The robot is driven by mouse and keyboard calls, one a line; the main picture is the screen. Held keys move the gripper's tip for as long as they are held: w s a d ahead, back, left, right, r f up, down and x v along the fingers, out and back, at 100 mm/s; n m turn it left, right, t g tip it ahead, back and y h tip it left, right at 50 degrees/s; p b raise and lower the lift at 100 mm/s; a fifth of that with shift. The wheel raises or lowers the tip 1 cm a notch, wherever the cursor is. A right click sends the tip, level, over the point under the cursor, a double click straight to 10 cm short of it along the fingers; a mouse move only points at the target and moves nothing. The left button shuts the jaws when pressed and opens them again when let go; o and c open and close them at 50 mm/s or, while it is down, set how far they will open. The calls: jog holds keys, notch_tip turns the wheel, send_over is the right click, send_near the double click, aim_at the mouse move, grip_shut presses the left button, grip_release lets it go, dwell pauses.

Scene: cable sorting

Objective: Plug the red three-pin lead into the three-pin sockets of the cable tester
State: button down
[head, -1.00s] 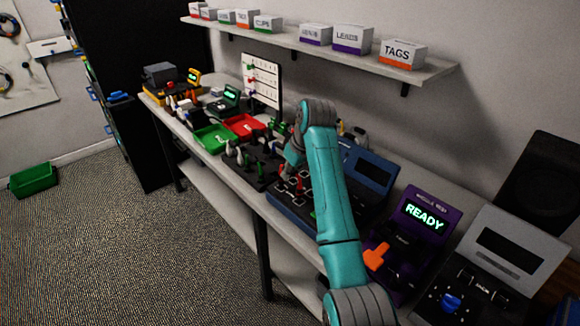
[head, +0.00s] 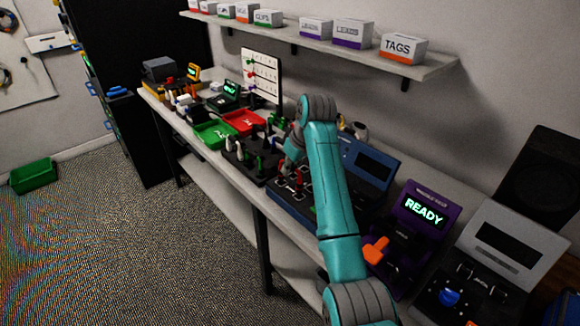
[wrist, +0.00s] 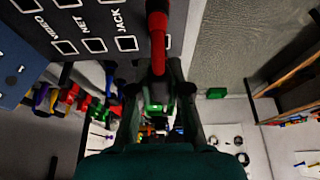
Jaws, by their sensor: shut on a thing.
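The cable tester is a blue console (head: 372,165) on the bench in the head view, partly behind my arm. Its socket panel (wrist: 75,22), with white-framed sockets labelled VIDEO, NET and JACK, fills the upper left of the wrist view. The plug's pins and the three-pin sockets cannot be made out. In the head view my gripper (head: 294,150) is over the tester's left end, mostly hidden by my arm.
A dark stand of upright plugs (head: 250,160) is left of the tester, with a green tray (head: 213,133) and a red tray (head: 244,122) beyond. A purple tester reading READY (head: 424,210) and a grey one (head: 505,250) stand at right. A shelf (head: 330,47) hangs above.

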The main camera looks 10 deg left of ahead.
jog(key=shift+f, duration=0.9)
dwell(1.4)
jog(key=shift+c, duration=2.4)
grip_release()
jog(key=shift+r, duration=4)
